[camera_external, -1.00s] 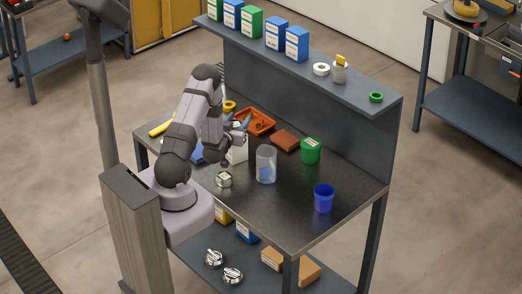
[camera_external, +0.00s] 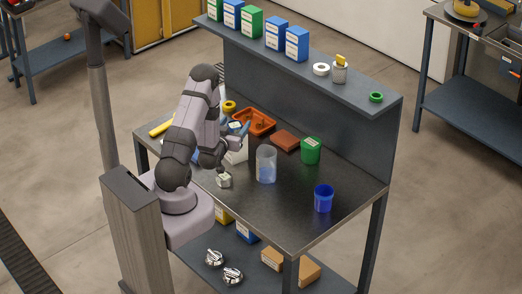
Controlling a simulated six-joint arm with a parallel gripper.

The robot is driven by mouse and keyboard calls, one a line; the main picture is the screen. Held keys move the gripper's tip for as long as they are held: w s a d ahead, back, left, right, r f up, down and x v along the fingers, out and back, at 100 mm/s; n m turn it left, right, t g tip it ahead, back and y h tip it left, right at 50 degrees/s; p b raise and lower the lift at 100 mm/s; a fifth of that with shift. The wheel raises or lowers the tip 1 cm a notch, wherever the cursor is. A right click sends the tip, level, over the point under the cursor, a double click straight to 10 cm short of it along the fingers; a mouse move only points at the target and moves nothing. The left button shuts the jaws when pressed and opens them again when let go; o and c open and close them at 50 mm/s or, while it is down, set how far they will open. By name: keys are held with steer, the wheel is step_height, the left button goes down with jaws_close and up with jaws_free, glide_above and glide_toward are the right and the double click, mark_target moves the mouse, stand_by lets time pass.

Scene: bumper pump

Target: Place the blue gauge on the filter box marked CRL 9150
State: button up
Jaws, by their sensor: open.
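A small blue item with a pale face (camera_external: 235,127), possibly the blue gauge, shows beside my arm, in front of the orange tray. My gripper (camera_external: 223,170) is at the left part of the bench, near the white box. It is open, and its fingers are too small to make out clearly. A small silvery item (camera_external: 224,181) lies just below it.
An orange tray (camera_external: 265,127), a brown box (camera_external: 286,140), a clear container (camera_external: 266,164), a green container (camera_external: 311,151) and a blue cup (camera_external: 323,198) stand on the bench. A raised shelf (camera_external: 374,111) runs along the back.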

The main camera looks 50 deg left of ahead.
steer(key=p+v, duration=0.5)
steer(key=v, duration=0.3)
stand_by(0.4)
